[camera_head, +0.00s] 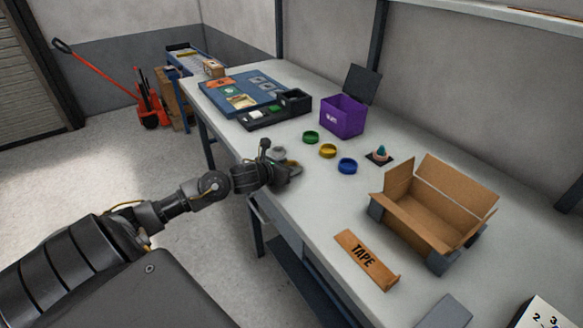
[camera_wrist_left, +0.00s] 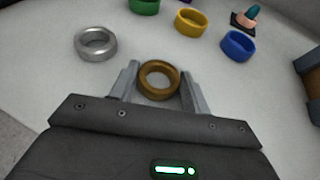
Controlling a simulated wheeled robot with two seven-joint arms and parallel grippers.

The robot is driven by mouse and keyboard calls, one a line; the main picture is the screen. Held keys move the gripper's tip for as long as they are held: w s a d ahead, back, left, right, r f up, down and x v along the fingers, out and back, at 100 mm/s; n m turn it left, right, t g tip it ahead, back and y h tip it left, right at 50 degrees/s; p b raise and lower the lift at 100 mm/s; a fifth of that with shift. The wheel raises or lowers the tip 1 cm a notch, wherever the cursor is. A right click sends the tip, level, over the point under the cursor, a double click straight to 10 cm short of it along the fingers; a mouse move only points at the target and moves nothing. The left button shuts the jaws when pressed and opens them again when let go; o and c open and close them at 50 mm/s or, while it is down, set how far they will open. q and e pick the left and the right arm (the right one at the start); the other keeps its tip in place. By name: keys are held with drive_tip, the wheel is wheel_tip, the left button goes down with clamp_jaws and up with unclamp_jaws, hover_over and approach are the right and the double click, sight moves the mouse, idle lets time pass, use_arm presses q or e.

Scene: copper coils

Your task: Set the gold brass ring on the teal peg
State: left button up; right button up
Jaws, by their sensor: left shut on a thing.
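A brown-gold brass ring (camera_wrist_left: 158,92) sits between the two fingers of my left gripper (camera_wrist_left: 159,72) in the left wrist view. The fingers are shut on its sides. In the head view my left gripper (camera_head: 288,171) is at the table's near edge and largely hides this ring. The teal peg (camera_head: 381,148) stands upright on a dark square base, farther right, with a pinkish part around its lower end. Its teal tip also shows in the left wrist view (camera_wrist_left: 253,10). My right gripper is not in view.
Green (camera_head: 311,137), yellow (camera_head: 328,151) and blue (camera_head: 347,166) rings lie between my left gripper and the peg. A silver ring (camera_wrist_left: 97,43) lies left of the gripper. A purple bin (camera_head: 343,116) stands behind; an open cardboard box (camera_head: 425,222) stands to the right.

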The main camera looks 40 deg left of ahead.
use_arm(q)
drive_tip(key=shift+r, duration=0.65)
drive_tip(key=s+d+r+p, duration=0.2)
drive_tip(key=s+d+r, duration=0.6)
drive_tip(key=s+r, duration=0.3)
drive_tip(key=shift+d+r+p, duration=0.2)
drive_tip(key=shift+r+p, duration=0.15)
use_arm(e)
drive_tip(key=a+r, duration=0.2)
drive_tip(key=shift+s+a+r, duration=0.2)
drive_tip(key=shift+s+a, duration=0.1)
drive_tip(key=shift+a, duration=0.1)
use_arm(q)
drive_tip(key=shift+s, duration=0.1)
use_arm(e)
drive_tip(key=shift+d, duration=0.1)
